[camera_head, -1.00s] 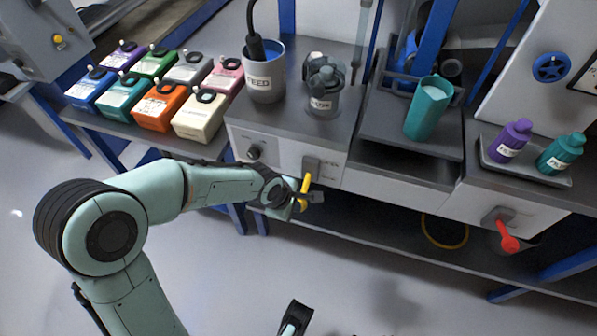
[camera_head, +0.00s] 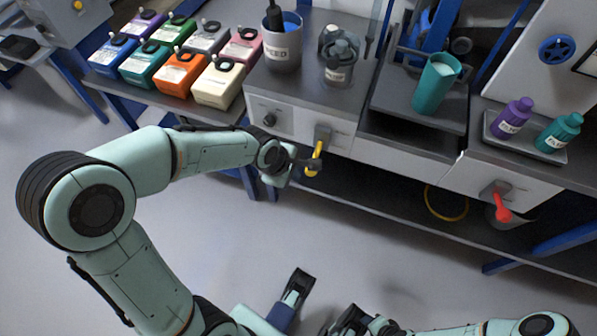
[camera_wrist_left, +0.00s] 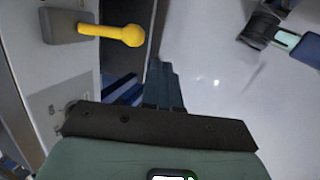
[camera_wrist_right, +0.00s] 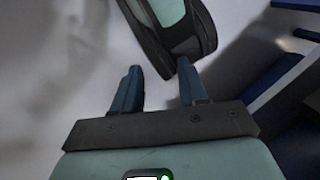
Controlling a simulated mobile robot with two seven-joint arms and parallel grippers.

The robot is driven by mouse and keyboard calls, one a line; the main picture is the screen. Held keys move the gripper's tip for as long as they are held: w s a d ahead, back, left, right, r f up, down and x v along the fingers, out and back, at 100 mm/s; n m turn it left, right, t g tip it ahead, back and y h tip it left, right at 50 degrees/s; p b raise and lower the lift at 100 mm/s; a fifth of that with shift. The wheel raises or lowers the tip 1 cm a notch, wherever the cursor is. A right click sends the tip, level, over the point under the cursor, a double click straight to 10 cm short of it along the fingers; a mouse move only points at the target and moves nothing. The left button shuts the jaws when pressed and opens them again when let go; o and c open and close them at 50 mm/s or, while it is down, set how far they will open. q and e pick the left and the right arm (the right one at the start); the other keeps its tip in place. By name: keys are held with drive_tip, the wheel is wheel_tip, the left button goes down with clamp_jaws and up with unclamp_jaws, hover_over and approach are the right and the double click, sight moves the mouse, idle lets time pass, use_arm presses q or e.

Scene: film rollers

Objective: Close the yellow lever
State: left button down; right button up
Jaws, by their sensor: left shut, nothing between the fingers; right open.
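The yellow lever (camera_head: 317,153) sits on a grey mount (camera_head: 323,133) on the front panel of the bench unit. In the head view it slants downward, its lower end beside my left gripper (camera_head: 313,168). In the left wrist view the lever (camera_wrist_left: 112,33) sticks out from the panel and ends in a round knob. There the left fingers (camera_wrist_left: 165,80) are together and empty, with a visible gap between them and the lever. My right gripper (camera_wrist_right: 158,75) is open and empty, with one of my own links ahead of it.
A red lever (camera_head: 500,205) is on the panel further right. A grey feed container (camera_head: 283,50), a teal cup (camera_head: 437,82) and several coloured boxes (camera_head: 180,72) stand above. The floor in front is clear.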

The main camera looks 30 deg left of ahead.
use_arm(q)
drive_tip(key=shift+s+a+r+p, duration=0.1)
drive_tip(key=shift+s+r+p, duration=0.2)
drive_tip(key=shift+s+r, duration=0.7)
drive_tip(key=shift+s+a+r+p, duration=0.1)
drive_tip(key=shift+s+r+p, duration=0.15)
drive_tip(key=shift+s+r, duration=0.7)
use_arm(e)
drive_tip(key=shift+s+a+r+g, duration=0.2)
drive_tip(key=shift+s+a+r, duration=0.1)
drive_tip(key=shift+s+r, duration=0.2)
drive_tip(key=shift+s+a+r+g, duration=0.2)
drive_tip(key=shift+s+a+r, duration=0.15)
drive_tip(key=shift+s, duration=0.15)
use_arm(q)
drive_tip(key=shift+w+r, duration=0.2)
drive_tip(key=shift+w, duration=0.05)
